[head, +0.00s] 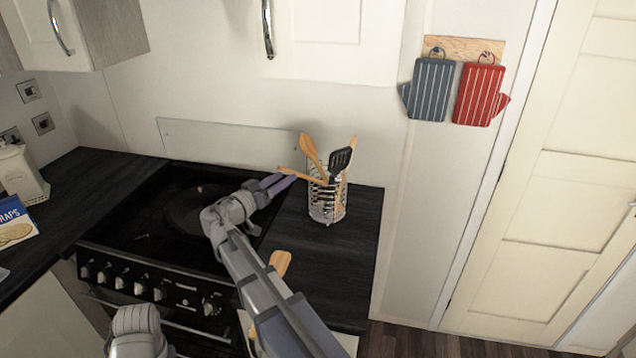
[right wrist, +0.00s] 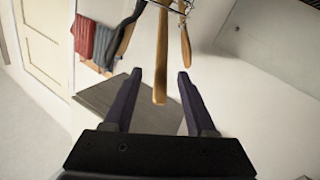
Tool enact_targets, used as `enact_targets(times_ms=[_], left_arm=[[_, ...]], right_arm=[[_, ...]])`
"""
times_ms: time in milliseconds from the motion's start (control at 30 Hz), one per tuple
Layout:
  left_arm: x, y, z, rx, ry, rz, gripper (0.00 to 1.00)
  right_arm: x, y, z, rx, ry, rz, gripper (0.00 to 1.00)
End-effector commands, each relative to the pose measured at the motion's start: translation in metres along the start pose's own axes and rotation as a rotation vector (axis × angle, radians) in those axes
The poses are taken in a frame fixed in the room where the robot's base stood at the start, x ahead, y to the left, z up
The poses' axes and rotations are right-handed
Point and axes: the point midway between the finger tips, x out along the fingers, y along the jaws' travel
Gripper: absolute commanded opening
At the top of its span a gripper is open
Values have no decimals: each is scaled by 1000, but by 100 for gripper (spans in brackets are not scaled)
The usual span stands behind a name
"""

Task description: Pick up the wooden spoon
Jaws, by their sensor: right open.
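A wooden spoon (head: 310,150) stands bowl-up in a wire utensil holder (head: 327,205) on the dark counter. A second wooden utensil (head: 300,174) sticks out of the holder to the left, towards my right gripper (head: 278,184). The right gripper is open, just left of the holder. In the right wrist view a wooden shaft (right wrist: 161,60) reaches down to the gap between the open fingers (right wrist: 160,82), and nothing is gripped. I cannot tell which utensil this shaft is. My left gripper is out of frame.
A black spatula (head: 341,160) and another wooden utensil (head: 352,150) share the holder. The black hob (head: 140,215) lies left. Blue (head: 430,90) and red (head: 479,95) mitts hang on the wall.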

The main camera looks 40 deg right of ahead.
Motion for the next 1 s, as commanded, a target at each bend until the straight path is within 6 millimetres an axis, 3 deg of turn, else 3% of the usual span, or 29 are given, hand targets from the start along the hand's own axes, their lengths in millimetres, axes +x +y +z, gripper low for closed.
enact_targets(times_ms=[333, 600, 1000], left_arm=[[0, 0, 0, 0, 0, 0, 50], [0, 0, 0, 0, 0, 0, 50], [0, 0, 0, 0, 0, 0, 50]], right_arm=[[45, -2, 0, 0, -1, 3, 56], [49, -2, 0, 0, -1, 0, 56], [49, -2, 0, 0, -1, 0, 11]])
